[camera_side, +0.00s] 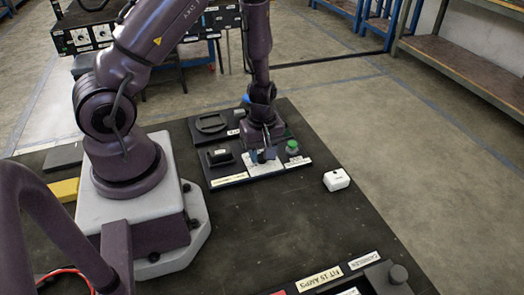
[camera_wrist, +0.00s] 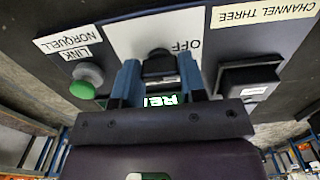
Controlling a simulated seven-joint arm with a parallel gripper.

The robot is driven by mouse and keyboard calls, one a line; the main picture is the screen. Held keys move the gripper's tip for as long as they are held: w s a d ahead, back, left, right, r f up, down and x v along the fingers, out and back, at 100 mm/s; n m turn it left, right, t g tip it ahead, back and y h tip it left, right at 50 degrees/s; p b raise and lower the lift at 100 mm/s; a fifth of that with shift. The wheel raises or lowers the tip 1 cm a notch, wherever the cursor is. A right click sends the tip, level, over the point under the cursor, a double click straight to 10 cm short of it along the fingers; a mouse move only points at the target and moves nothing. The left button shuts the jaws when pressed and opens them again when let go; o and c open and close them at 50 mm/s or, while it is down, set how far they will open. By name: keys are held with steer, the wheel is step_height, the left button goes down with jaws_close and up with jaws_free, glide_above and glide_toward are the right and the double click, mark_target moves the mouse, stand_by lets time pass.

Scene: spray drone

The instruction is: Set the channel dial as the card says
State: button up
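The card reading "CHANNEL THREE" (camera_wrist: 277,14) lies upside down at the top right of the wrist view. The channel dial, a dark knob (camera_wrist: 159,64), stands on a white plate (camera_wrist: 122,38) marked "OFF". My gripper (camera_wrist: 160,72) has its two blue fingers on either side of the knob. I cannot tell whether they press on it. The knob's pointer and part of the plate's markings are hidden. In the side view my gripper (camera_side: 262,155) points down over the white plate (camera_side: 268,169), and the knob is hidden there.
A green button (camera_wrist: 83,83) labelled "LINK" and "NORQUELL" is left of the dial. A black square unit (camera_wrist: 248,80) is right of it. A green-lit display (camera_wrist: 160,101) is partly hidden behind my gripper. A white box (camera_side: 336,179) stands on the dark table.

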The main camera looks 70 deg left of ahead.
mark_target(262, 152)
steer(key=shift+m, duration=0.3)
steer(key=m, duration=0.4)
steer(key=shift+m, duration=2)
steer(key=o, duration=0.9)
steer(key=shift+o, duration=0.2)
steer(key=shift+r, duration=0.1)
step_height(262, 152, up, 13)
